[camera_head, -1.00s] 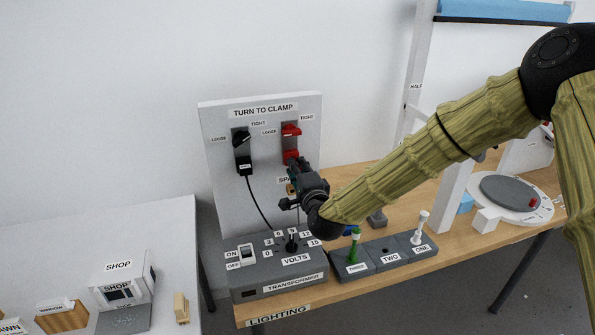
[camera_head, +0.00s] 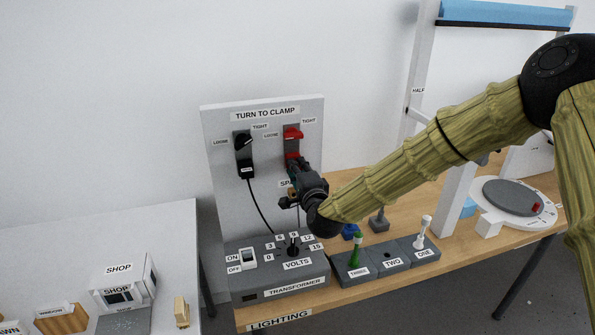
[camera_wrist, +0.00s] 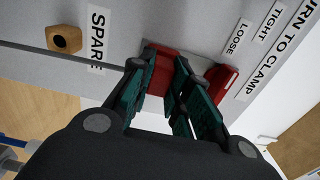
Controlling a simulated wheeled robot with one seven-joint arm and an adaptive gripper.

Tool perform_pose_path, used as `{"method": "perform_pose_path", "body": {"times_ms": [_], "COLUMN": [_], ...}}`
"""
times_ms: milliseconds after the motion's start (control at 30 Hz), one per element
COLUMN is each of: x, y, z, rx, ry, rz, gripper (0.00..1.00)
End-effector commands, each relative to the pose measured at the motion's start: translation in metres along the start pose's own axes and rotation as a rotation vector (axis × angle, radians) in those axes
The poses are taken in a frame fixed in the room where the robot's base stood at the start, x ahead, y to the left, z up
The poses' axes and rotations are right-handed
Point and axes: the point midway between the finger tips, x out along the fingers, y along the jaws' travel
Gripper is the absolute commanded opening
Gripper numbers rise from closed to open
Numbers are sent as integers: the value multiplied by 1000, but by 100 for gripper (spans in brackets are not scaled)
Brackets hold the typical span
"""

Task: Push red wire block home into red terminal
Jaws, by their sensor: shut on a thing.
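The red terminal with its red clamp knob (camera_head: 293,133) is on the upright white panel, right of the black terminal. The knob also shows in the wrist view (camera_wrist: 222,82). My gripper (camera_wrist: 165,78) is in front of the panel, below the knob, and is shut on the red wire block (camera_wrist: 160,65). Red shows just above my gripper in the head view, but block and terminal cannot be told apart there. The block is close to the panel face. The fingers hide much of it, so its depth in the terminal cannot be told.
A thin dark wire (camera_wrist: 60,60) runs to the fingers. A wooden block with a hole (camera_wrist: 63,39) sits by the SPARE label. The black terminal (camera_head: 244,155) has a wire to the transformer (camera_head: 277,275). A grey base holds green and white pegs (camera_head: 357,250).

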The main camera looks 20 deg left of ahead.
Motion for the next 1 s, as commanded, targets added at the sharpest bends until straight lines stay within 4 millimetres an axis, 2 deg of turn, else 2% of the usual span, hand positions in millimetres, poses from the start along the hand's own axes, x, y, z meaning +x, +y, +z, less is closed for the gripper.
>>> {"method": "perform_pose_path", "body": {"times_ms": [33, 67, 200, 500, 633, 767, 1000], "x": [1, 1, 1, 0, -6, -23, -68], "y": [0, 0, 0, 0, 0, 0, 0], "z": [0, 0, 0, 0, 0, 0, 0], "rx": [0, 0, 0, 0, 1, 3, 3], "ry": [0, 0, 0, 0, 0, 0, 0], "rz": [0, 0, 0, 0, 0, 2, 2], "gripper": [0, 20, 44, 44, 44, 44, 44]}}
